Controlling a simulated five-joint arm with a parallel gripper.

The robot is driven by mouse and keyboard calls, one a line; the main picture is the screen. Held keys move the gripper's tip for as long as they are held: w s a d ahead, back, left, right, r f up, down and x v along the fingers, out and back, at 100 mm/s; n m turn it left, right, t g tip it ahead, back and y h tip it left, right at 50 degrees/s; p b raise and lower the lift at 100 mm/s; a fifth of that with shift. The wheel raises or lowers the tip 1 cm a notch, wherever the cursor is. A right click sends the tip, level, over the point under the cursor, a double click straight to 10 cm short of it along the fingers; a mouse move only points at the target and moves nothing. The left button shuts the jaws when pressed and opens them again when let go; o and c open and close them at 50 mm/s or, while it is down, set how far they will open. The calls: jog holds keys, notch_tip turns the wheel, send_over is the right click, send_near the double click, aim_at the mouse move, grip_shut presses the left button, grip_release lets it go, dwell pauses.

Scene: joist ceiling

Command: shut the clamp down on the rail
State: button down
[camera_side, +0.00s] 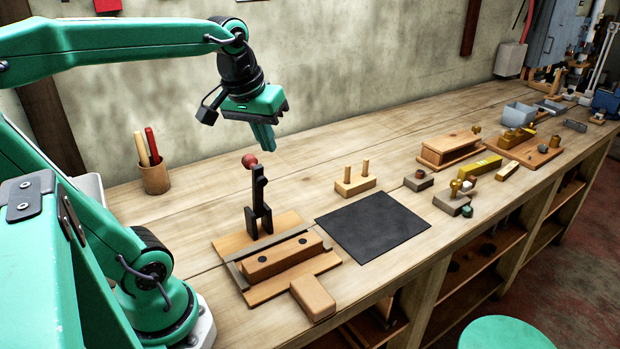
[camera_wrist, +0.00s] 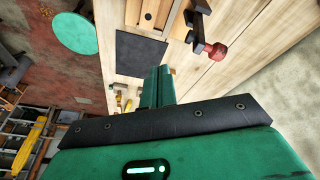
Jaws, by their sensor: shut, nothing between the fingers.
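The clamp (camera_side: 257,200) is a black upright lever with a red knob (camera_side: 249,161) on top, standing raised at the back of a wooden fixture. In the wrist view the clamp (camera_wrist: 197,36) and its red knob (camera_wrist: 215,51) show at the upper right. The fixture's base board (camera_side: 290,289) carries a grey metal rail strip (camera_side: 237,275) and a wooden block (camera_side: 283,258) with dark holes. My gripper (camera_side: 267,148) is shut and empty, above and slightly right of the red knob, apart from it. Its green fingers also show in the wrist view (camera_wrist: 157,72).
A loose wooden block (camera_side: 312,298) sits at the fixture's front corner. A black mat (camera_side: 373,226) lies to the right, with a two-peg block (camera_side: 355,183) behind it. A pen cup (camera_side: 155,178) stands at left. Several items fill the bench's far right.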

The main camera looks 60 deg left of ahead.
jog(key=w+a+r+n+g, duration=0.1)
jog(key=a+n, duration=0.4)
jog(key=a, duration=0.3)
jog(key=w+a+r+n+g, duration=0.1)
jog(key=a+r+n+g, duration=0.1)
jog(key=a+n, duration=0.3)
jog(key=a, duration=0.4)
jog(key=shift+w+a+r+n+h, duration=0.25)
jog(key=shift+w+n+h, duration=0.05)
jog(key=shift+w+h, duration=0.1)
jog(key=d+f, duration=0.3)
jog(key=f, duration=0.8)
jog(key=shift+s, duration=0.45)
jog(key=shift+d, duration=0.2)
